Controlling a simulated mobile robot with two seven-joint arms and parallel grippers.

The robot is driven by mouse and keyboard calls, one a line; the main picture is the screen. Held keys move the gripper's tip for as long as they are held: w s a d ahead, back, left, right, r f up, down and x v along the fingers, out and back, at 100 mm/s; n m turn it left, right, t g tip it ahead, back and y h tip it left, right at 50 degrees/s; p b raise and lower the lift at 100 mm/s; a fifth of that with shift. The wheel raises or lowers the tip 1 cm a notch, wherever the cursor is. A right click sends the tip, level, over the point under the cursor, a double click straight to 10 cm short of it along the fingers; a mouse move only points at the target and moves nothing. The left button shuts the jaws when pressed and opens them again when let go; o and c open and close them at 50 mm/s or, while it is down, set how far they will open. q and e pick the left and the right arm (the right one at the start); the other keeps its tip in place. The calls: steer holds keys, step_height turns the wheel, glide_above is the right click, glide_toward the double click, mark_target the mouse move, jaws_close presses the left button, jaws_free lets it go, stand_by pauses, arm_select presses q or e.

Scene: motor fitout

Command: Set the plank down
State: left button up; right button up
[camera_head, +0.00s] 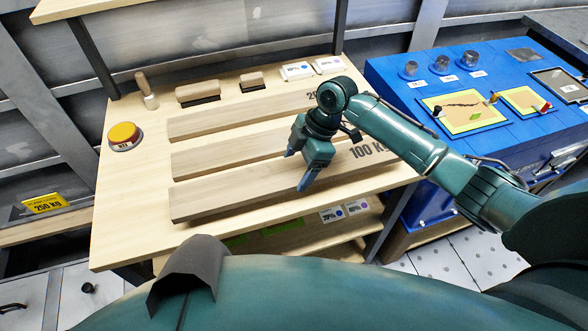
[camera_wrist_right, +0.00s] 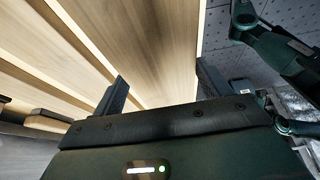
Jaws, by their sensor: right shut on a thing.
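Several long pale wooden planks lie across a light wood worktable (camera_head: 112,225) in the head view. My right gripper (camera_head: 297,171) reaches down onto the front plank (camera_head: 235,194) and is shut on it. In the right wrist view the held plank (camera_wrist_right: 160,45) runs between the two fingers of the right gripper (camera_wrist_right: 160,85). It looks level and close to the tabletop; I cannot tell whether it touches it. The middle plank (camera_head: 230,150) and the back plank (camera_head: 235,118) lie roughly parallel behind it. My left gripper is not in view.
A yellow-topped button (camera_head: 124,135) stands at the table's left. Two brushes (camera_head: 198,93) (camera_head: 251,82), a wooden-handled tool (camera_head: 147,92) and small labelled cards (camera_head: 297,71) sit along the back. A blue console (camera_head: 420,80) with knobs stands right of the table.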

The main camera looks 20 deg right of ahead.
mark_target(303, 167)
steer(key=shift+f, duration=1.95)
steer(key=o, duration=1.4)
steer(key=shift+f, duration=0.1)
steer(key=shift+c, duration=0.2)
steer(key=v, duration=1.2)
steer(key=shift+a, duration=0.1)
